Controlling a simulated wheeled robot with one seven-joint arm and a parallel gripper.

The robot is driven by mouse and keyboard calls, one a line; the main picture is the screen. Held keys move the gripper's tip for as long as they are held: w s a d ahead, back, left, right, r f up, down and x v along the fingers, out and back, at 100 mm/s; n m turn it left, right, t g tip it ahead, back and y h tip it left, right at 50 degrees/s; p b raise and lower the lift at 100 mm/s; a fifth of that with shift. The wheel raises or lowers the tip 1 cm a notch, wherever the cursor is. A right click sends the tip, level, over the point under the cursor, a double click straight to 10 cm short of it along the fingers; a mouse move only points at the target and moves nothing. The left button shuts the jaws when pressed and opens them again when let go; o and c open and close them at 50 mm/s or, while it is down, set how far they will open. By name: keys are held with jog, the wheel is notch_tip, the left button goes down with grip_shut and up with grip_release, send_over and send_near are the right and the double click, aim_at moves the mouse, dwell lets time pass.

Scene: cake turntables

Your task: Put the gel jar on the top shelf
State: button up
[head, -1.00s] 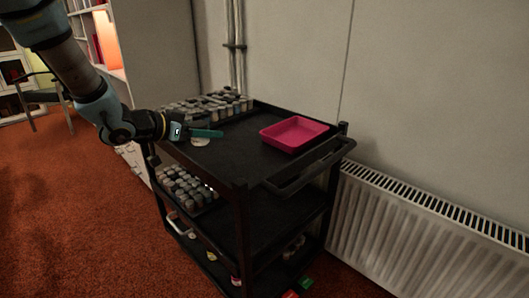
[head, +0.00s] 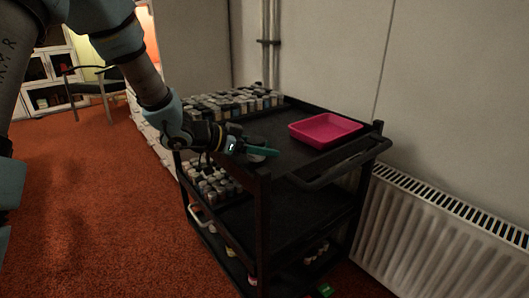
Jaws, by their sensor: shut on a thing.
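A black three-tier trolley stands against the wall, and its top shelf (head: 290,158) is in plain view. My gripper (head: 264,149), with teal fingers, is over the near-left part of that shelf, close to the front corner post. It is shut on a small pale jar (head: 257,156), which I take to be the gel jar. The fingers cover part of the jar, and its label cannot be read. I cannot tell whether the jar's base touches the shelf or hangs just above it.
Rows of small jars (head: 235,102) fill the top shelf's back-left side. A pink tray (head: 325,129) sits at its right. Bare shelf lies between them. More jars (head: 210,184) stand on the middle shelf. A radiator (head: 440,230) is at the right.

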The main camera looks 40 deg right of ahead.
jog(key=shift+f, duration=0.35)
jog(key=shift+f, duration=0.15)
jog(key=o, duration=1.4)
jog(key=shift+r, duration=0.25)
jog(key=p+v, duration=0.1)
jog(key=v, duration=1.1)
jog(key=shift+f, duration=0.2)
jog(key=shift+w+a, duration=0.1)
